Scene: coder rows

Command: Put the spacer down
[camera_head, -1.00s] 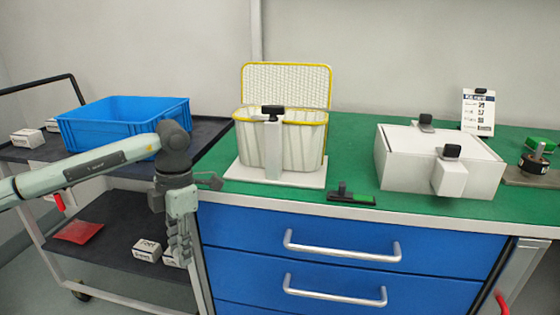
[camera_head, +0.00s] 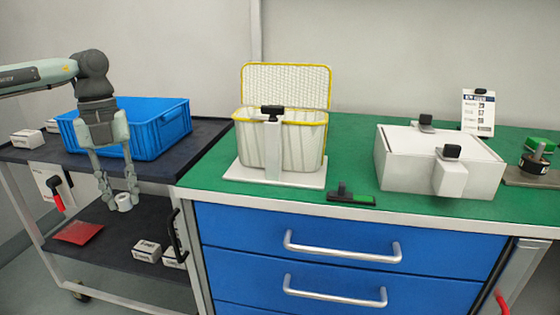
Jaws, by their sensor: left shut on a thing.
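The spacer (camera_head: 123,202) is a small pale ring. My left gripper (camera_head: 119,197) points down and is shut on it, with a fingertip on each side. Gripper and spacer show against the cart's dark lower shelf (camera_head: 112,232), in front of the cart's upper deck (camera_head: 160,170). I cannot tell how high above the shelf the spacer is, or whether it touches it. My right gripper is not in view.
On the cart's upper deck stand a blue crate (camera_head: 160,138) and white boxes (camera_head: 27,139). The lower shelf carries a red packet (camera_head: 78,233) and white boxes (camera_head: 147,251). A lidded basket (camera_head: 250,148) and a white case (camera_head: 410,165) stand on the green bench (camera_head: 215,180).

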